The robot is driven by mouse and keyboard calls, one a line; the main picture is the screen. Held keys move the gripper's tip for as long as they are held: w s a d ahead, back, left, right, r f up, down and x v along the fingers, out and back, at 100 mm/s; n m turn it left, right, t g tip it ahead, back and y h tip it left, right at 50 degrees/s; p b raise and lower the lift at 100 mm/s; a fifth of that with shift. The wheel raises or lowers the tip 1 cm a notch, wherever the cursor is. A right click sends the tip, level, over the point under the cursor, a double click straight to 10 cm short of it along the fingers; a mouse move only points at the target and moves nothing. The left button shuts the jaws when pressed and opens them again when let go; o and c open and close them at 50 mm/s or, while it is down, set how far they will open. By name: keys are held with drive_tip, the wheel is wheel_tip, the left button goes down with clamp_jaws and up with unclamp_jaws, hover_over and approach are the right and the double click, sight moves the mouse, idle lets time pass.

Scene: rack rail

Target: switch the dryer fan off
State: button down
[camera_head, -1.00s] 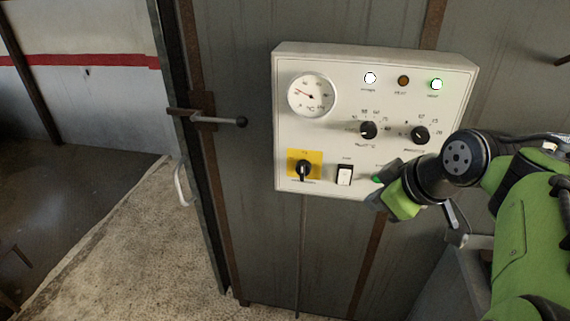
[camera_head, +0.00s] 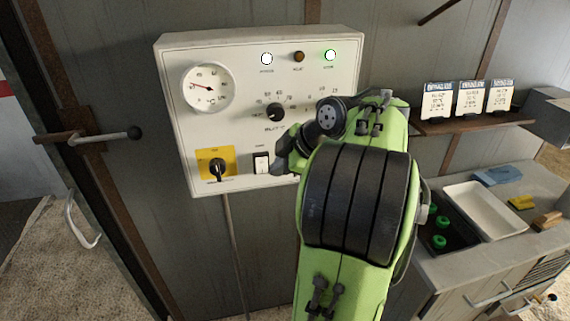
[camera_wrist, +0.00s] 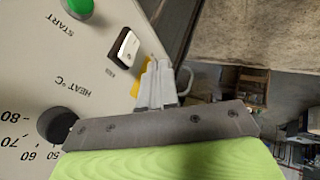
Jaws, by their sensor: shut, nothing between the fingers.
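The cream dryer control panel (camera_head: 230,128) hangs on the grey wall in the head view. A small rocker switch (camera_head: 261,163) in a black frame sits low on it; it also shows in the wrist view (camera_wrist: 125,48). Its small label and its position are too small to tell for sure. My gripper (camera_head: 277,164) is just right of the rocker in the head view. In the wrist view its grey fingers (camera_wrist: 157,68) are together and empty, beside the rocker, with no clear contact.
A black rotary switch (camera_head: 218,170) on a yellow plate is left of the rocker. A heat knob (camera_wrist: 56,125) and green start button (camera_wrist: 80,7) are nearby. A dial gauge (camera_head: 208,88) is above. A bench with a white tray (camera_head: 455,193) is at right.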

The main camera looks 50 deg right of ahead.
sight(259, 167)
drive_tip(key=w+f, duration=0.1)
drive_tip(key=w, duration=0.1)
drive_tip(key=w+d+f, duration=0.1)
drive_tip(key=w+p, duration=0.1)
drive_tip(key=w, duration=0.1)
drive_tip(key=shift+w+d+f, duration=0.35)
drive_tip(key=shift+d+f, duration=0.05)
drive_tip(key=shift+w+d, duration=0.2)
drive_tip(key=shift+w, duration=0.05)
drive_tip(key=shift+a, duration=0.1)
drive_tip(key=shift+w+d+r+p, duration=0.2)
drive_tip(key=shift+w+d+p, duration=0.05)
drive_tip(key=shift+p, duration=0.25)
drive_tip(key=shift+f, duration=0.1)
